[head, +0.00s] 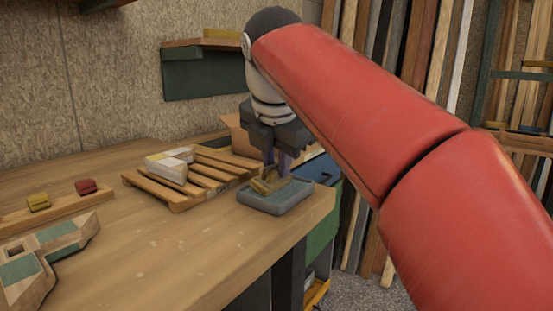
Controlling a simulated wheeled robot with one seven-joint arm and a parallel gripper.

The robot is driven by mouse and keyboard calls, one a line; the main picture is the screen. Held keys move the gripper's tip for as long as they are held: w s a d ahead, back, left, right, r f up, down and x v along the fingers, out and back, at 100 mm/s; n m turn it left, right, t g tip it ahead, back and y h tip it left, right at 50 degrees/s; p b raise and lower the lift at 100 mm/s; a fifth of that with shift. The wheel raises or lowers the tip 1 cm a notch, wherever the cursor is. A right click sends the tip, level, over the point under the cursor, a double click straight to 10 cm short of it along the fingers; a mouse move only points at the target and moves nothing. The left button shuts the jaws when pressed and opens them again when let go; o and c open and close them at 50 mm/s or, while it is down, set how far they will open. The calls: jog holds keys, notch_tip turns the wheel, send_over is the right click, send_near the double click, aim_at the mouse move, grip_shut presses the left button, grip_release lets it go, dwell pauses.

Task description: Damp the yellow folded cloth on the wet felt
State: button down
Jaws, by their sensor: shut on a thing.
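My gripper (277,168) points down over a shallow grey tray (268,211) near the right end of the bench. It is shut on the yellow folded cloth (266,184), which looks dull yellow-brown and tilted. The wet felt (291,193) shows as a blue-green surface inside the tray. The cloth is low over the felt, within the tray's outline; I cannot tell whether they touch. The fingers hide part of the cloth.
A board at left holds small yellow (38,201) and red (86,187) pieces. A wooden fixture (45,255) stands front left. The bench middle is clear.

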aim_at(277, 160)
jog(key=shift+r+p, duration=1.4)
jog(key=shift+p, duration=0.2)
jog(key=shift+r, duration=1.8)
jog(key=f+b, duration=0.1)
jog(key=b, duration=0.1)
jog(key=f+b, duration=0.2)
jog(key=shift+s+d+f+t+y, duration=0.15)
jog(key=shift+d+t+y, duration=0.05)
jog(key=shift+t+y, duration=0.1)
jog(key=shift+d+f+t+y+b, duration=0.1)
jog(key=shift+f+t+y+b, duration=0.3)
jog(key=shift+b, duration=0.55)
jog(key=shift+s+f, duration=0.1)
jog(key=shift+p, duration=0.45)
jog(key=shift+f+b, duration=0.8)
jog(key=shift+f, duration=0.25)
